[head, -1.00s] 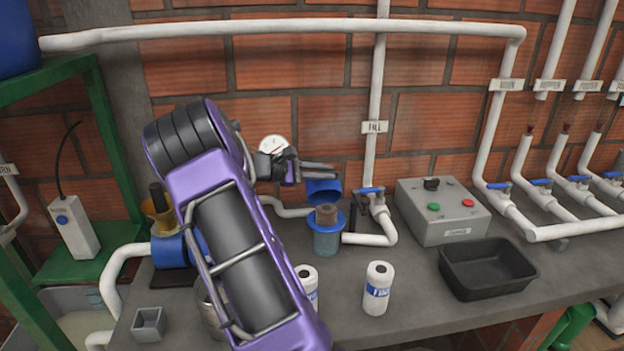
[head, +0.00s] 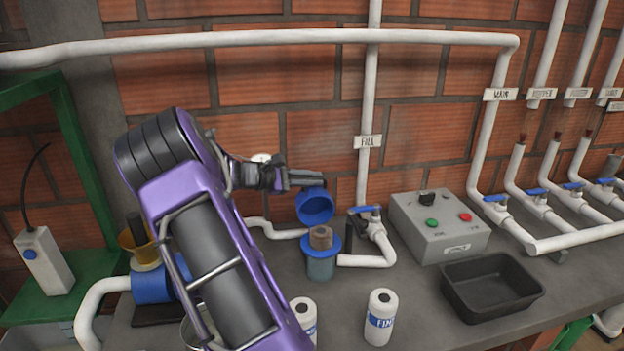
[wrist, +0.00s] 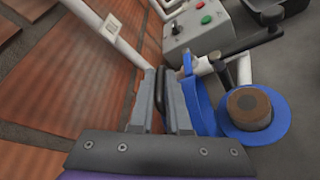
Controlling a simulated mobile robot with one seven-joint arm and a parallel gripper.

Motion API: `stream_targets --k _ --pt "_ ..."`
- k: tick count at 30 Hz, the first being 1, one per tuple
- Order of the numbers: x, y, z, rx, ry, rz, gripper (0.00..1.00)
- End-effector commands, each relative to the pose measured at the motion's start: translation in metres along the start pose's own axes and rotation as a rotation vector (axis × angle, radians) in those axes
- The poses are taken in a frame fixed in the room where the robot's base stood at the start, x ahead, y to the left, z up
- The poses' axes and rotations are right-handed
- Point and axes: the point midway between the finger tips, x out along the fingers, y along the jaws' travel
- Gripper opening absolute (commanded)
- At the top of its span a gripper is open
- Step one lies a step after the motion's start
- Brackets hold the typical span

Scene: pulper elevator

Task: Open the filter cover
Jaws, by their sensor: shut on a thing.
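The filter housing (head: 320,266) stands on the bench with its blue collar open at the top. A brown filter cartridge (head: 320,237) shows inside it; its round top also shows in the wrist view (wrist: 249,107). The blue filter cover (head: 316,206) is off the housing's mouth, tilted up above and behind it, with its hollow underside facing the front. My gripper (head: 305,179) is shut at the cover's upper edge. In the wrist view my fingers (wrist: 164,95) are beside the blue cover (wrist: 197,105).
The fill pipe with a blue-handled valve (head: 366,211) stands just right of the housing. A grey control box (head: 437,228) and a black tray (head: 491,288) are farther right. Two white cartridges (head: 380,318) stand in front. A brick wall is close behind.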

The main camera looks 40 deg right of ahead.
Motion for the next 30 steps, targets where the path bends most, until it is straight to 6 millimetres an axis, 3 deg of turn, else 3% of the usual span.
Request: stream_targets --k 7,8,12,23,30 --pt "0.000 0.001 0.001 0.001 -0.001 0.001 0.00" --pt "0.000 0.001 0.001 0.001 -0.001 0.001 0.20" --pt "0.000 0.000 0.001 0.001 -0.001 0.000 0.45" --pt "-0.004 0.000 0.000 0.000 0.000 0.001 0.45" --pt "-0.045 0.001 -0.001 0.001 0.004 0.003 0.45"
